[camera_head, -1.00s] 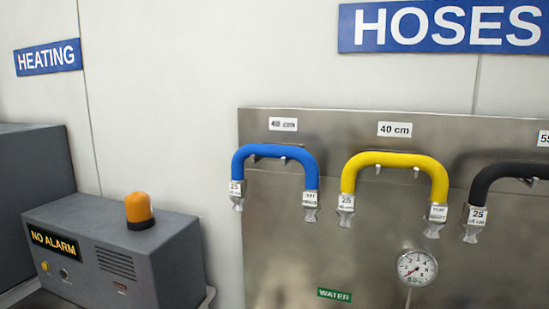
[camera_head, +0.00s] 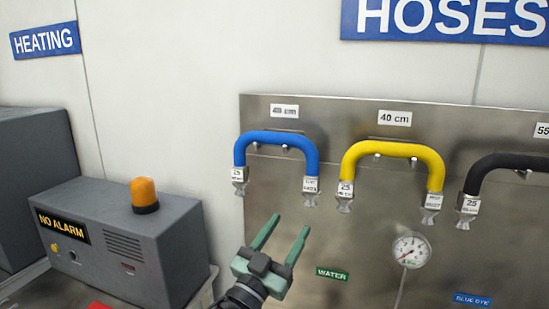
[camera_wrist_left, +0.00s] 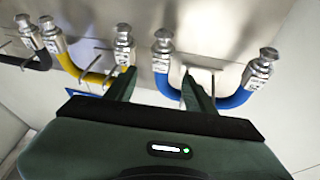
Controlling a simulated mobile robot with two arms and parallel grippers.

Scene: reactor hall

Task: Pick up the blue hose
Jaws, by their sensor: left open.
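The blue hose (camera_head: 276,138) hangs as an upside-down U on pegs at the left of the steel panel, with a metal fitting at each end. My left gripper (camera_head: 288,224) is below it in the head view, open and empty, its two green fingers pointing up toward the hose. In the left wrist view the blue hose (camera_wrist_left: 232,99) lies beyond the fingertips of my left gripper (camera_wrist_left: 160,80), partly hidden behind them. The gripper looks apart from the hose. My right gripper is in neither view.
A yellow hose (camera_head: 395,149) and a black hose (camera_head: 510,163) hang to the right on the steel panel (camera_head: 330,225). A gauge (camera_head: 410,250) sticks out below the yellow hose. A grey box (camera_head: 125,235) with an orange lamp (camera_head: 144,194) stands at left.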

